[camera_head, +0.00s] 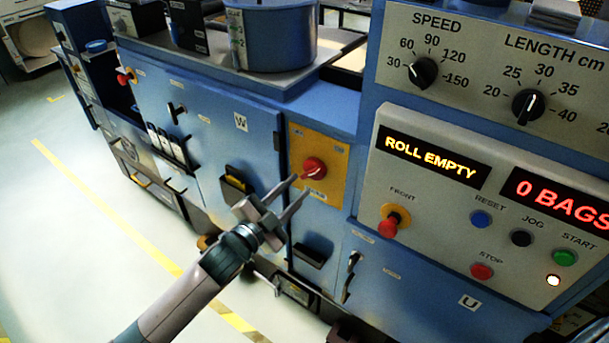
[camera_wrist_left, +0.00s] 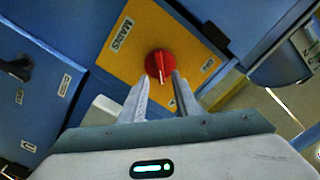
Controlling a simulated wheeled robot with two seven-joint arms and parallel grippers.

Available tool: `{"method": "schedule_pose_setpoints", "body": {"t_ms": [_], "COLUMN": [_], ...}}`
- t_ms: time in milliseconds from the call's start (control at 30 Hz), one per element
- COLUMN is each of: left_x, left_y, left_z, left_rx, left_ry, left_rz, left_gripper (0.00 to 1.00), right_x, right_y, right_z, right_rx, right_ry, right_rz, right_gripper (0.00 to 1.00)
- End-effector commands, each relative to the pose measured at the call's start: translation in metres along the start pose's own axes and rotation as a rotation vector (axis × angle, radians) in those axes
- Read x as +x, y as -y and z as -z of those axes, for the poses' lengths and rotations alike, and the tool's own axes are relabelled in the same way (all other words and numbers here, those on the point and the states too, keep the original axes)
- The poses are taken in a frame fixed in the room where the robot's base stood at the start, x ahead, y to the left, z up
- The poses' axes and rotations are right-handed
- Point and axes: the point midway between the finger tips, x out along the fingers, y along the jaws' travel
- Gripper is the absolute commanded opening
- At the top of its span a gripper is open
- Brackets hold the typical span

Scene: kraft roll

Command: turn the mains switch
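The mains switch (camera_head: 314,169) is a red rotary knob on a yellow plate (camera_head: 327,195) on the blue machine front. In the left wrist view the red knob (camera_wrist_left: 159,64) has a pale pointer line, and its yellow plate (camera_wrist_left: 140,25) reads MAINS. My left gripper (camera_head: 300,187) is open in front of the plate, its fingertips close to the knob. In the left wrist view the fingers (camera_wrist_left: 161,82) stand apart at the knob's lower edge, one on each side. I cannot tell whether they touch it. My right gripper is not in view.
Right of the plate is a control panel (camera_head: 390,140) with a ROLL EMPTY display (camera_head: 432,158), buttons and a red FRONT emergency knob (camera_head: 390,226). Dials (camera_head: 422,72) sit above. Blue cabinet doors (camera_head: 215,140) with handles lie left. Open floor (camera_head: 60,230) is at left.

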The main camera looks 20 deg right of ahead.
Motion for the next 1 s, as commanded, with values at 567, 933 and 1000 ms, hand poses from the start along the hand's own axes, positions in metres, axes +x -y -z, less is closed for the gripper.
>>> {"method": "schedule_pose_setpoints", "body": {"t_ms": [567, 933, 1000], "left_x": [0.045, 0.045, 0.045], "left_y": [0.0, 0.0, 0.0], "left_z": [0.0, 0.0, 0.0], "left_rx": [0.0, 0.0, 0.0], "left_ry": [0.0, -0.001, 0.0], "left_rz": [0.0, 0.0, 0.0], "left_gripper": [0.29, 0.0, 0.0], "right_x": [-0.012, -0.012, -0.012], "right_y": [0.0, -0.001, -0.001], "right_z": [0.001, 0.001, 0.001], "right_rx": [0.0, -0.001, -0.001], "right_ry": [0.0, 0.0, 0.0], "right_rz": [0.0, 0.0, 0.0], "right_gripper": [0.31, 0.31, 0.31]}}
